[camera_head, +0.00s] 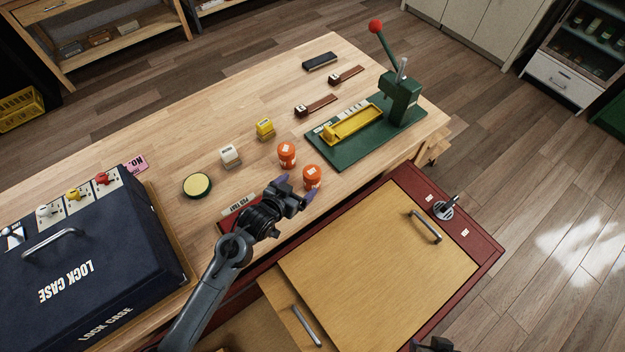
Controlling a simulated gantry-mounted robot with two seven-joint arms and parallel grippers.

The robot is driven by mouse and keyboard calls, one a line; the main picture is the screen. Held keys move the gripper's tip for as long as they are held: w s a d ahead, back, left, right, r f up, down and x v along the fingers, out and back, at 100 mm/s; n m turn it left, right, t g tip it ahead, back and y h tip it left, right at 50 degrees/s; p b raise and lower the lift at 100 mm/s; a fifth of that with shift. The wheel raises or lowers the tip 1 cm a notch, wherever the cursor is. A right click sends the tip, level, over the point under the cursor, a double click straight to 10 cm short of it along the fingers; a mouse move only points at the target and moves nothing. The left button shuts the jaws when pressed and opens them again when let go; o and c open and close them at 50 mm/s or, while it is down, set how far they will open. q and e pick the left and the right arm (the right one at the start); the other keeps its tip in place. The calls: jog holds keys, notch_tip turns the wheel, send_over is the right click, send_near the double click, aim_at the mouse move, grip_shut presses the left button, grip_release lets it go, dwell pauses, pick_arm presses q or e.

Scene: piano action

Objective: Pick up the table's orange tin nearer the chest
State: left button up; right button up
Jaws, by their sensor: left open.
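Two orange tins with white labels stand upright on the wooden table (215,115). One orange tin (312,176) stands closer to the table's front edge and to the red-framed chest (375,265) with its pale wooden lid. The other orange tin (287,153) is just behind it, up and to the left. My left gripper (297,187) is open and empty, its purple-tipped fingers just below and left of the nearer tin. Whether a finger touches that tin I cannot tell. A dark part of what looks like my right gripper (432,344) shows at the bottom edge; its fingers are not clear.
A green press (400,98) with a yellow tray (352,125) stands right of the tins. A dark lock case (100,260) fills the table's left end.

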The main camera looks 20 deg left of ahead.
aim_at(307, 181)
pick_arm(q)
jog(key=x, duration=0.4)
jog(key=shift+w+d+f, duration=0.1)
jog(key=shift+w, duration=0.2)
jog(key=x, duration=0.1)
jog(key=b+x, duration=0.1)
jog(key=f+x, duration=0.1)
jog(key=x, duration=0.1)
jog(key=shift+s, duration=0.15)
jog(key=shift+w+d+f+b, duration=0.1)
jog(key=shift+w+f+b, duration=0.1)
jog(key=shift+w+b, duration=0.15)
jog(key=shift+c, duration=0.5)
jog(key=c, duration=1.1)
jog(key=shift+o, duration=0.2)
jog(key=shift+r, duration=0.1)
